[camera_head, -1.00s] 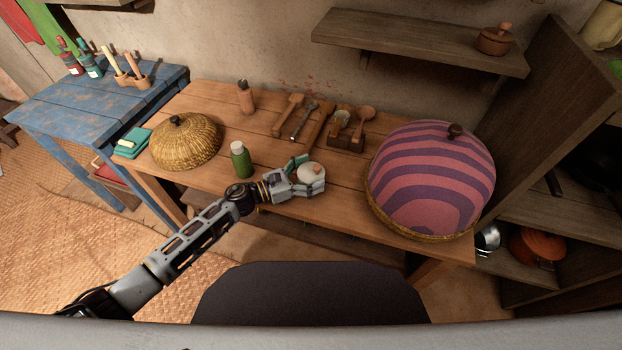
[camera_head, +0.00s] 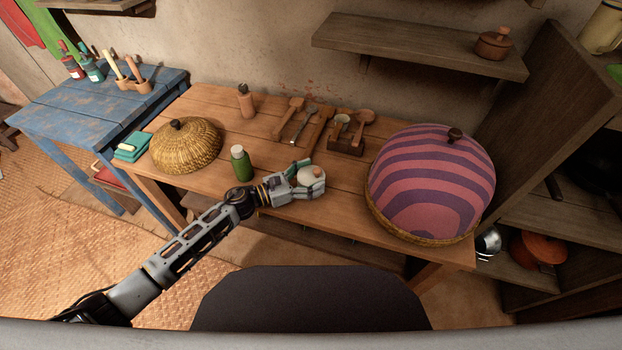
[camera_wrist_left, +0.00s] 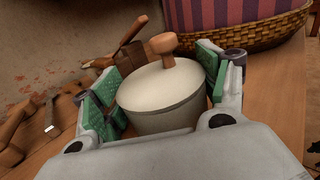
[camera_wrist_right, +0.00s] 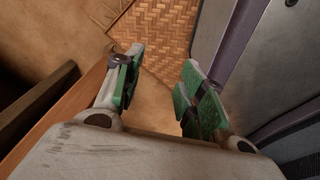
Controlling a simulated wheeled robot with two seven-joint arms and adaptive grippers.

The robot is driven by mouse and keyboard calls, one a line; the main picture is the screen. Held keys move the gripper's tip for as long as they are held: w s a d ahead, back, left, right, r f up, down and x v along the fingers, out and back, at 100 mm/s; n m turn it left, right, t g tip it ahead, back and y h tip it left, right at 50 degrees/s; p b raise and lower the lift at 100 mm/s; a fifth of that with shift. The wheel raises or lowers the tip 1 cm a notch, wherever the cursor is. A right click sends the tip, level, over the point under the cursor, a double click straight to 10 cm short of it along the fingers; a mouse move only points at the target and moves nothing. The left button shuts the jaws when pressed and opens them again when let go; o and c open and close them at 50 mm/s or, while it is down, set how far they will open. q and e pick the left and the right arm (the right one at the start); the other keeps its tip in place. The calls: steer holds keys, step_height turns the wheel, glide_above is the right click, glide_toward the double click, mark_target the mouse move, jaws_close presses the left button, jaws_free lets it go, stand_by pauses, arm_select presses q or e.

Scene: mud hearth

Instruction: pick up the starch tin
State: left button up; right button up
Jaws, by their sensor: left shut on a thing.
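The starch tin (camera_wrist_left: 163,100) is a cream-white round pot with a lid and a wooden knob. It fills the middle of the left wrist view, between the green pads of my left gripper (camera_wrist_left: 160,105), which is shut on its sides. In the head view the tin (camera_head: 310,181) shows small at the end of my left gripper (camera_head: 305,178), over the front part of the wooden table. The fingers hide part of it, and I cannot tell whether its base touches the table. My right gripper (camera_wrist_right: 160,85) shows only in its own wrist view, open and empty, over the floor beside a wooden edge.
On the wooden table (camera_head: 228,105) stand a green bottle (camera_head: 242,167) left of my left gripper, a woven dome (camera_head: 185,150), a large striped dome (camera_head: 425,185) at right, and wooden utensils (camera_head: 320,125) behind. A shelf (camera_head: 415,45) overhangs the back. A blue table (camera_head: 70,110) adjoins at left.

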arm_select(q)
step_height(320, 180, up, 8)
steer(key=shift+r+p, duration=0.1)
steer(key=shift+p, duration=0.4)
steer(key=shift+r, duration=0.75)
arm_select(e)
steer(key=shift+s+d+r, duration=0.1)
steer(key=shift+s+d, duration=0.8)
steer(key=shift+d, duration=0.3)
steer(key=shift+a, duration=0.1)
